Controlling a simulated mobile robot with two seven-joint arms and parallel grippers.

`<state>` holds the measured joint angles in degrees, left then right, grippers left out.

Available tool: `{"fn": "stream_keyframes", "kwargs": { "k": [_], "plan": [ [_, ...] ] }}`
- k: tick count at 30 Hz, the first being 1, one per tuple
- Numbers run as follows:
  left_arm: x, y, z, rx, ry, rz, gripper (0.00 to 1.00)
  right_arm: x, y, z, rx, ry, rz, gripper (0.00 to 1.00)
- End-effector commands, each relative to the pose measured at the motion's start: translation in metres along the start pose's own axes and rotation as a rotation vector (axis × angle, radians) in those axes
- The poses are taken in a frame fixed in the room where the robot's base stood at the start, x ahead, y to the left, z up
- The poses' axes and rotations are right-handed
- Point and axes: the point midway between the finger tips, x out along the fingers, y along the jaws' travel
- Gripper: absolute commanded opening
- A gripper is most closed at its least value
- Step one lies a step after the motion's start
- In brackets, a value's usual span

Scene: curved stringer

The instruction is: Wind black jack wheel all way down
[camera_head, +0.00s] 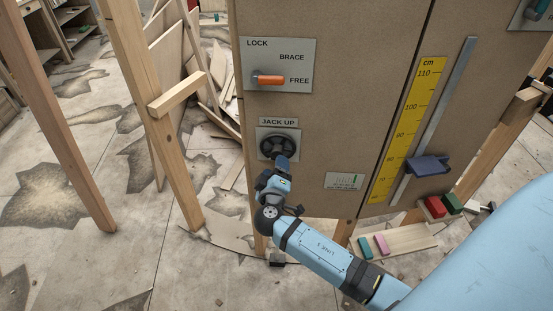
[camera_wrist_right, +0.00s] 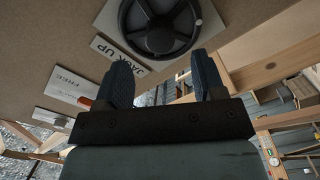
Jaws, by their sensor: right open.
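The black jack wheel (camera_head: 277,144) is a round spoked handwheel on a plate under the "JACK UP" label (camera_head: 278,122) on the brown panel. My right gripper (camera_head: 283,161) is just below the wheel, in front of the panel. In the right wrist view the wheel (camera_wrist_right: 158,25) lies beyond the two spread fingertips. The right gripper (camera_wrist_right: 162,64) is open with nothing between its fingers. Whether a finger touches the rim, I cannot tell. My left gripper is not in view.
An orange lever (camera_head: 270,79) points to FREE above the wheel. A yellow cm scale (camera_head: 404,130) with a blue slider (camera_head: 429,165) stands right. Wooden posts (camera_head: 157,120) stand left. Coloured blocks (camera_head: 435,207) lie low at the right. Cracked floor (camera_head: 60,200) is open at left.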

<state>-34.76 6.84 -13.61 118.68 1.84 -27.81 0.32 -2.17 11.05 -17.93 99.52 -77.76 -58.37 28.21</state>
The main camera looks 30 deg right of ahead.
Motion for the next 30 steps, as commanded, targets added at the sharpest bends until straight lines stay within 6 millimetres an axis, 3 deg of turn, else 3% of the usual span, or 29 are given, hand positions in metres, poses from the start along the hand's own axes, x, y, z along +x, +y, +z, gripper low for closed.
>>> {"fn": "stream_keyframes", "kwargs": {
  "k": [6,12,30],
  "plan": [
    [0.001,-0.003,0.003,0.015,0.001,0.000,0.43,-0.050,-0.001,0.001,0.001,-0.001,-0.002,0.63],
    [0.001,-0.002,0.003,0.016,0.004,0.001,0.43,-0.076,-0.001,0.000,0.001,-0.001,-0.001,0.63],
    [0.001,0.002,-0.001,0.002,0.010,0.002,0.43,-0.083,0.000,0.000,0.000,0.000,0.000,0.63]
  ]
}}
